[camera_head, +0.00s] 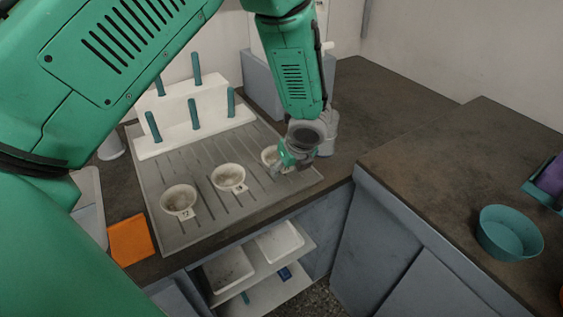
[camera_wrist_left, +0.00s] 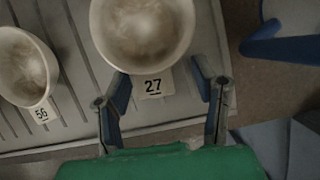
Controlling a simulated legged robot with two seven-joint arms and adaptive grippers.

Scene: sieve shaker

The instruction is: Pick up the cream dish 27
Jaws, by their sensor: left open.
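Cream dish 27 (camera_wrist_left: 140,35) is a round, shallow bowl with a white tag (camera_wrist_left: 153,84) reading 27, seen at the top middle of the left wrist view. In the head view the same dish (camera_head: 267,156) is at the right end of the row, partly hidden by my gripper. My left gripper (camera_head: 284,166) is open at this dish's near right side. In the left wrist view its two fingers (camera_wrist_left: 161,78) stand apart, one on each side of the tag. The fingers hold nothing. My right gripper is not in view.
Another cream dish (camera_wrist_left: 25,70), tagged 56, is left of dish 27, and a third dish (camera_head: 179,201) is further left on the grooved grey board (camera_head: 205,225). A white rack with teal pegs (camera_head: 180,111) stands behind. A teal bowl (camera_head: 510,233) is on the right counter.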

